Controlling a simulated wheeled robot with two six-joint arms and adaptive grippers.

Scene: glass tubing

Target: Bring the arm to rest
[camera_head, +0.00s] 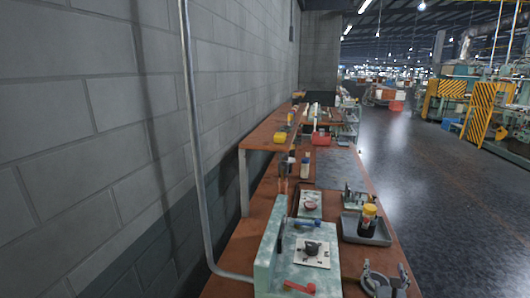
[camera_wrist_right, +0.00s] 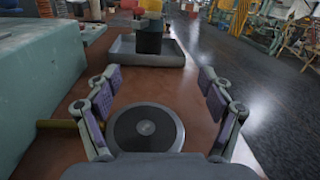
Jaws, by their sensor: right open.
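My right gripper (camera_head: 388,276) shows at the bottom of the head view, low over the right side of the brown bench (camera_head: 248,240). In the right wrist view the gripper (camera_wrist_right: 160,76) has its two purple-padded fingers spread wide, with nothing held between the pads. A dark round disc (camera_wrist_right: 146,128) shows below and between the fingers; whether it touches them I cannot tell. My left gripper is in neither view.
A grey tray (camera_head: 350,232) with a yellow-topped dark bottle (camera_head: 368,216) stands beyond the right gripper. A mottled green block fixture (camera_head: 266,250) with a red-handled piece (camera_head: 300,287) stands to its left. A grey wall runs along the left; open floor lies right.

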